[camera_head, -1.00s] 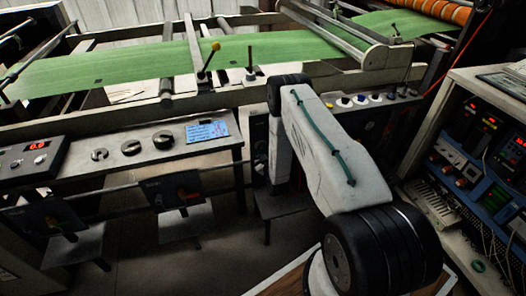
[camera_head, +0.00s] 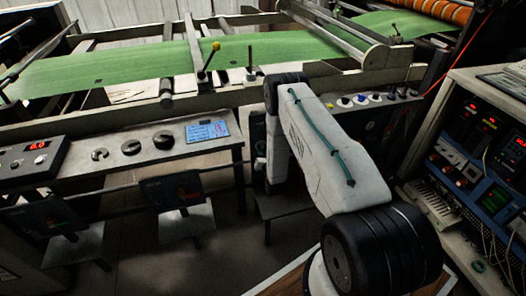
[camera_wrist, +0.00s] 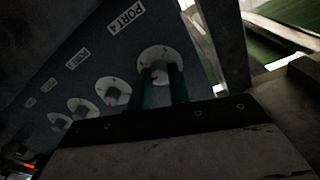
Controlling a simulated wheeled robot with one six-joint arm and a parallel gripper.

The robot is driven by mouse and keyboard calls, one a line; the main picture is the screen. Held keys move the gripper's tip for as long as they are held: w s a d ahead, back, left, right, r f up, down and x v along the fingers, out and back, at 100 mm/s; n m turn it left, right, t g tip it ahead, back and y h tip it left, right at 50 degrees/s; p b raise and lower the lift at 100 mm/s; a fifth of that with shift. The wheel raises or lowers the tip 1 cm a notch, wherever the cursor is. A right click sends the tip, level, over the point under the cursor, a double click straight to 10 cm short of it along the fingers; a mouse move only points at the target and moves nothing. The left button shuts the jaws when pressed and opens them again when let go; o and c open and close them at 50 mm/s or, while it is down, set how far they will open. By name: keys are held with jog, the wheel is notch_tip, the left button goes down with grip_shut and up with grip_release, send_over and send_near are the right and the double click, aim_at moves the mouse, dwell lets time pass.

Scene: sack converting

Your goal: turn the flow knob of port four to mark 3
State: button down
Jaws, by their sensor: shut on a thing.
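The label PORT 4 (camera_wrist: 125,17) shows in the wrist view on a dark, tilted panel. Below it is port four's flow knob (camera_wrist: 157,68), at the middle of a round pale dial plate (camera_wrist: 150,52). My gripper (camera_wrist: 161,82) has its two dark green fingers on either side of this knob and is shut on it. A small reddish spot shows on the knob. The picture is dim, and the dial marks and the knob's setting are too small to read. In the head view my arm hides the gripper and this knob.
Several similar dials, one with its knob (camera_wrist: 112,94), run down the panel to the lower left. In the head view, the green web (camera_head: 130,68) crosses the machine frame behind my arm. A control cabinet (camera_head: 475,170) stands close on the right.

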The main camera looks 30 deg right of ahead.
jog(key=shift+m, duration=3.8)
jog(key=c, duration=1.3)
grip_release()
jog(key=shift+d, duration=0.1)
jog(key=v, duration=0.8)
jog(key=shift+r, duration=0.15)
